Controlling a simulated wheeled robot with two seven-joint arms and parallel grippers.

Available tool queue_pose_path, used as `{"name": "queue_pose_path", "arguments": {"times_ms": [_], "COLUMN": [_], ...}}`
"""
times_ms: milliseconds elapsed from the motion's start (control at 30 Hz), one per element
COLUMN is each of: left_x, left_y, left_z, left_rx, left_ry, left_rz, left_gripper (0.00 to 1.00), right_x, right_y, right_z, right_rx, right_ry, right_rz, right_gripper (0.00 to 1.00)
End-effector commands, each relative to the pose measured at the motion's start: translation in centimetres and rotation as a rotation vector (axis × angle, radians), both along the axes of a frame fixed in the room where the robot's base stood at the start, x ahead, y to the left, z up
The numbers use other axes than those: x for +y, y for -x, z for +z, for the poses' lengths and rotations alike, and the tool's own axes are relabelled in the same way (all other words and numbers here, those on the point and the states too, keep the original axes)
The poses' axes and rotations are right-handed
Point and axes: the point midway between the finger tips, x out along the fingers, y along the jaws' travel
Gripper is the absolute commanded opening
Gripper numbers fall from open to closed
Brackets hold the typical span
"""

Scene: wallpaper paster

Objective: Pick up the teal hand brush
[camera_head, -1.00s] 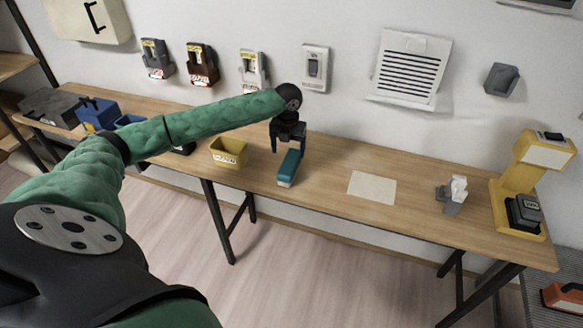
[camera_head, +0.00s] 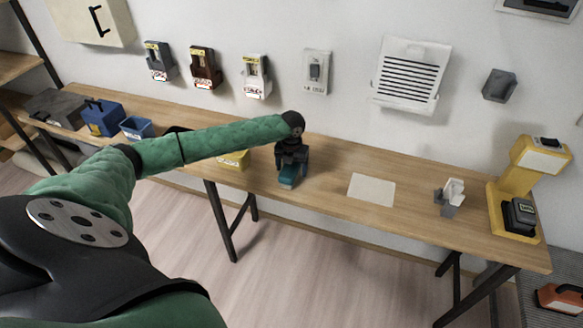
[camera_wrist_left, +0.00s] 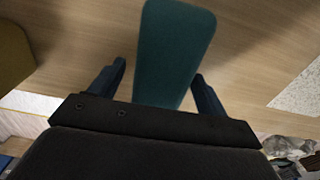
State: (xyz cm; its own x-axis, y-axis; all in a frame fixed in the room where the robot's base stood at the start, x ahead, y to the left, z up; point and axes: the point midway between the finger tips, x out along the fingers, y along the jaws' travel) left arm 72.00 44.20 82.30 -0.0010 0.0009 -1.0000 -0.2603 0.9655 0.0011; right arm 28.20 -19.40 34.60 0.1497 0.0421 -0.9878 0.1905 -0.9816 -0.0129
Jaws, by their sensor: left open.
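The teal hand brush (camera_head: 290,176) lies on the wooden table, partly hidden under my left gripper in the head view. In the left wrist view the brush (camera_wrist_left: 174,50) shows as a long teal block running between the two fingers. My left gripper (camera_head: 291,165) points down over the brush. Its fingers (camera_wrist_left: 158,84) are open, one on each side of the brush, with a visible gap at the left finger and a narrower one at the right. My right gripper is not in view.
A pale sheet (camera_head: 371,190) lies to the right on the table (camera_head: 330,165). A grey holder with white paper (camera_head: 450,198) and a yellow machine (camera_head: 519,190) stand farther right. Blue boxes (camera_head: 103,117) stand far left.

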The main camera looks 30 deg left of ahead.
Motion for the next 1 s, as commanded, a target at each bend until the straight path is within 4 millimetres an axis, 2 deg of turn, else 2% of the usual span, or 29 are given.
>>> {"name": "queue_pose_path", "arguments": {"times_ms": [300,567,967,1000], "left_x": [0.00,0.00,0.03,0.03], "left_y": [-0.01,0.00,-0.06,-0.07], "left_z": [-0.35,-0.34,0.31,0.61], "left_rx": [0.000,0.000,-0.001,-0.002], "left_ry": [0.000,0.000,0.001,0.000], "left_rz": [0.000,0.000,0.000,0.000], "left_gripper": [0.74,0.24,0.24,0.24], "right_x": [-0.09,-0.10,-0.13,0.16], "right_y": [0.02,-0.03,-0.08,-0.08], "right_z": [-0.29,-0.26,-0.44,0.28], "right_rx": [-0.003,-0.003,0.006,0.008], "right_ry": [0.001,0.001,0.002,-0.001], "right_rz": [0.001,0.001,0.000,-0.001], "right_gripper": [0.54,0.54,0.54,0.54]}}
